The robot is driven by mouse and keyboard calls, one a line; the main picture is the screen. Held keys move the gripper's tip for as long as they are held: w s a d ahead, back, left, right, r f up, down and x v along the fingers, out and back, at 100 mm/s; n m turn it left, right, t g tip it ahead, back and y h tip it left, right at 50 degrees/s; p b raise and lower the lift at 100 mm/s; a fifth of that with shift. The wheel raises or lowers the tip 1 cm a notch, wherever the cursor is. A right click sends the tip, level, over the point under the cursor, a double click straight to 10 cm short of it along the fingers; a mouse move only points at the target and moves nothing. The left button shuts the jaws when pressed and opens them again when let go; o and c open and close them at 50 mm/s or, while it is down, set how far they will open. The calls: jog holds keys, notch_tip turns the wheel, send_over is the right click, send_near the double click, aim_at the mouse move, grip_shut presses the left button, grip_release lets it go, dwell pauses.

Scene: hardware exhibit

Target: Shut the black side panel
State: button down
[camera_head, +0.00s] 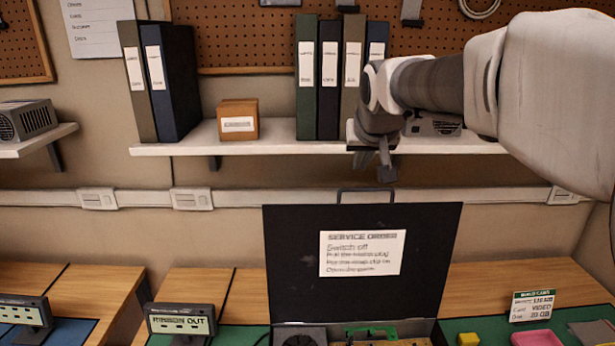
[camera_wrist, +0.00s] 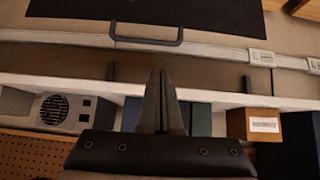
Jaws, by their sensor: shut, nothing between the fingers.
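The black side panel (camera_head: 290,250) stands raised, nearly upright, at the back of a computer case (camera_head: 320,331) on the workbench. A white service order sheet is on its face, and a dark handle (camera_head: 365,190) rises from its top edge. The handle also shows in the wrist view (camera_wrist: 147,42), with part of the panel (camera_wrist: 190,8) at the top. My gripper (camera_head: 386,172) is just above the handle and slightly right of it in the head view, apart from it. Its fingers are together and hold nothing. The lower part of the case is cut off by the frame.
A wall shelf (camera_head: 280,142) with binders (camera_head: 327,80) and a small brown box (camera_head: 238,119) runs behind my gripper. A small display (camera_head: 181,321) stands left of the case.

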jog(key=w+r+b+x, duration=0.1)
jog(key=w+b+x, duration=0.1)
jog(key=x, duration=1)
jog(key=s, duration=0.1)
jog(key=s+b, duration=0.1)
jog(key=s, duration=0.1)
jog(key=s+a, duration=0.1)
jog(key=shift+s+r, duration=0.35)
jog(key=shift+s, duration=0.05)
jog(key=shift+b, duration=0.4)
